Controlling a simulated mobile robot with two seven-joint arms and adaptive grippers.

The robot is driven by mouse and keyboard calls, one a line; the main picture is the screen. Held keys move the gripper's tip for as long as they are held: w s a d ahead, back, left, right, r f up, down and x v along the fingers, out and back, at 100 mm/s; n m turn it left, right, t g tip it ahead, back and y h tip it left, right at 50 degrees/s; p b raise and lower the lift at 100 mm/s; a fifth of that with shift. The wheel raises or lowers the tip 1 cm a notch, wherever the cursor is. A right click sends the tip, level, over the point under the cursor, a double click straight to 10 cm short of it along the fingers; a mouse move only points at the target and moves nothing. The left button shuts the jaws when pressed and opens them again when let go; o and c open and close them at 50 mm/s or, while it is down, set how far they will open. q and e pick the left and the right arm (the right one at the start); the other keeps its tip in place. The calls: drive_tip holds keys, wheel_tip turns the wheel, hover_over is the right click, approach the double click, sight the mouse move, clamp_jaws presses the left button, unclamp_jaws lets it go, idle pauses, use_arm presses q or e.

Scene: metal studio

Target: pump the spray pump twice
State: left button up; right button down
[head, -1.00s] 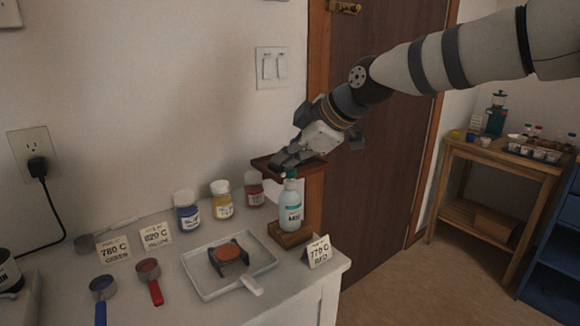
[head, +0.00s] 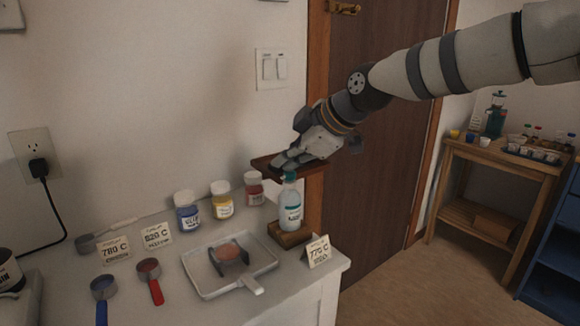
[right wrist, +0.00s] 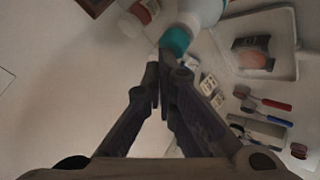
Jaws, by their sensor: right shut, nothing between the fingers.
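The spray pump bottle (head: 291,208) is pale with a teal pump head (head: 290,177) and a printed label. It stands upright on a small wooden block (head: 287,238) at the right end of the white counter. My right gripper (head: 284,164) is shut and empty. Its fingertips are just above the pump head in the head view; whether they touch is hard to tell. In the right wrist view the closed fingertips (right wrist: 167,55) overlap the edge of the teal pump head (right wrist: 176,40). My left gripper is not in view.
A white tray (head: 206,287) holding a round reddish piece lies left of the bottle. Jars of blue (head: 187,213), yellow (head: 222,203) and red powder (head: 254,190) stand behind. A dark brown shelf (head: 266,163) is behind the gripper.

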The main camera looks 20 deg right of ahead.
sight(288, 173)
drive_tip(key=shift+f, duration=0.4)
drive_tip(key=shift+r, duration=0.25)
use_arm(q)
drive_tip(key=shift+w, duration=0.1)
use_arm(e)
wheel_tip(288, 173, up, 6)
drive_tip(key=shift+r+p, duration=0.2)
drive_tip(key=shift+p, duration=0.25)
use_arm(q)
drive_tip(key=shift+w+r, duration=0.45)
